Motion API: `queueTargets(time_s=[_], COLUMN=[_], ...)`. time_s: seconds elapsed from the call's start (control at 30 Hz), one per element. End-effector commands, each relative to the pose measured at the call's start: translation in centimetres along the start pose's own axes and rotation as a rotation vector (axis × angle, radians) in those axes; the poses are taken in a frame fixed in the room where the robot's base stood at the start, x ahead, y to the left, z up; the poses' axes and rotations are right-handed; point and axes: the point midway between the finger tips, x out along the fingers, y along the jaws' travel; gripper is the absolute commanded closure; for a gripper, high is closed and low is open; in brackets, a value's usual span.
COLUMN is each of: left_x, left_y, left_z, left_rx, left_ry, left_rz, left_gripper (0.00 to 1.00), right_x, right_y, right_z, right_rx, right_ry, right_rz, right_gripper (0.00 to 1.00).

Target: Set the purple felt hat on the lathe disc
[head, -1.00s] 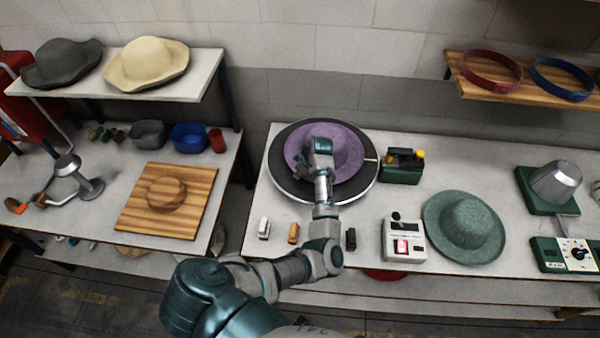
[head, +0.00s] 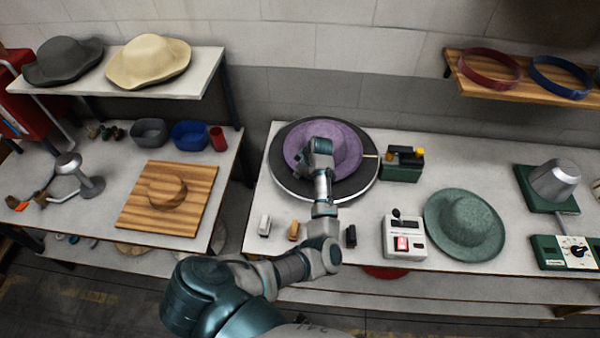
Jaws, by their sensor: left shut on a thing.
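The purple felt hat (head: 346,146) is at the lathe disc (head: 283,182), a round dark plate with a pale rim on the middle table. The hat looks level and lies within the disc's outline, a little toward its back. I cannot tell whether it touches the disc or is held just above it. My left gripper (head: 318,150) is over the hat's crown and shut on the hat. The gripper and wrist hide part of the crown and the near brim. My right gripper is not in view.
A green hat (head: 465,225) and a white control box (head: 403,238) stand to the right of the disc. A dark green box (head: 402,168) stands close to the disc's right edge. Small blocks (head: 293,231) lie in front. A wooden board (head: 140,212) is on the left table.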

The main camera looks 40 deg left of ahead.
Motion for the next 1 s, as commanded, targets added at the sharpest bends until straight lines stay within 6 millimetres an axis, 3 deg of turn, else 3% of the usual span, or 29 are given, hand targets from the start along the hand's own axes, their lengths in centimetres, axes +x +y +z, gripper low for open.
queueTargets(time_s=[0.03, 0.47, 0.6, 1.0], left_x=[1.37, 1.62, 1.64, 1.40], left_y=[-0.85, -0.82, -0.81, -0.81], left_z=[0.91, 1.02, 1.05, 1.11], left_rx=[0.010, 0.011, 0.011, 0.011], left_ry=[-0.018, -0.024, -0.025, -0.020], left_rz=[-0.027, -0.028, -0.028, -0.025], left_gripper=[1.00, 1.00, 0.64, 0.62], right_x=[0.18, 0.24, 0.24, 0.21], right_y=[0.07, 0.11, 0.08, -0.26], right_z=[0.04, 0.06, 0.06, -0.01], right_rx=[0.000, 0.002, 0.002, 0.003], right_ry=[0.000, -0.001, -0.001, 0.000], right_rz=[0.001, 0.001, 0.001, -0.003], right_gripper=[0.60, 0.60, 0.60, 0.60])
